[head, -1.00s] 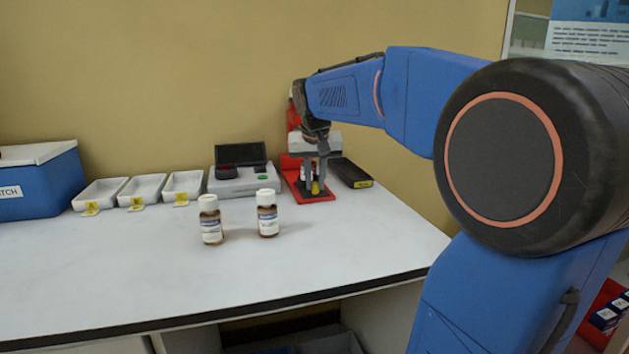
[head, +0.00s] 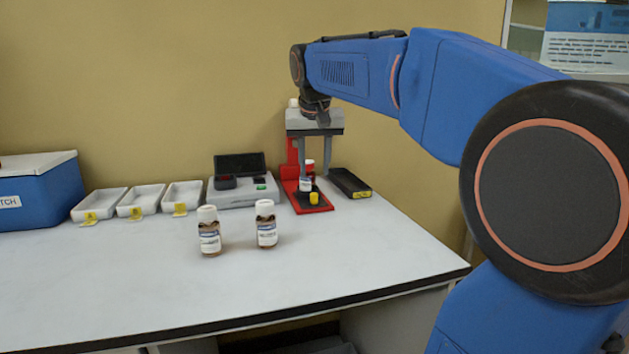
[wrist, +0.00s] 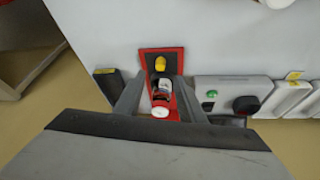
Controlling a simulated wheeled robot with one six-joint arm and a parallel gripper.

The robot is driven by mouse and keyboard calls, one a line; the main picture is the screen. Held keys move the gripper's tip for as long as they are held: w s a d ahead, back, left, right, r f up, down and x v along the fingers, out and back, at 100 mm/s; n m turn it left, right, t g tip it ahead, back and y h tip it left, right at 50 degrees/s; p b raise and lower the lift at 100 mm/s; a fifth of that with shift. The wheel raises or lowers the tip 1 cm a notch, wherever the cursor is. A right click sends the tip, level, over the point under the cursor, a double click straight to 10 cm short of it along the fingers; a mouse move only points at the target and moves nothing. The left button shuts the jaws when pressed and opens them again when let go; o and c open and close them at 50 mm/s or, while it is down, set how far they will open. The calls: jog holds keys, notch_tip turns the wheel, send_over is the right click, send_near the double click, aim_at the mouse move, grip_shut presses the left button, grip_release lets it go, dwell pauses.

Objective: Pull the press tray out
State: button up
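The press is a red stand (head: 291,150) at the back of the bench. Its red base (head: 314,208) carries a dark tray (head: 301,201) with a yellow knob (head: 313,198) at the front. A small bottle with a white label (head: 305,184) stands behind the knob; it also shows in the wrist view (wrist: 164,86). My gripper (head: 321,174) is above the press, empty, with its fingers apart. In the wrist view, my gripper (wrist: 160,80) has the bottle between its fingers in the picture, and the yellow knob (wrist: 160,63) lies beyond the tips.
Two capped brown bottles (head: 209,232) (head: 266,225) stand in front on the bench. A grey device (head: 243,190) is left of the press, a dark block (head: 349,183) right of it. Three white trays (head: 141,200) and a blue box (head: 38,195) are further left. The bench front is clear.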

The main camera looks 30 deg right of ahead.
jog(key=v, duration=0.8)
dwell(0.4)
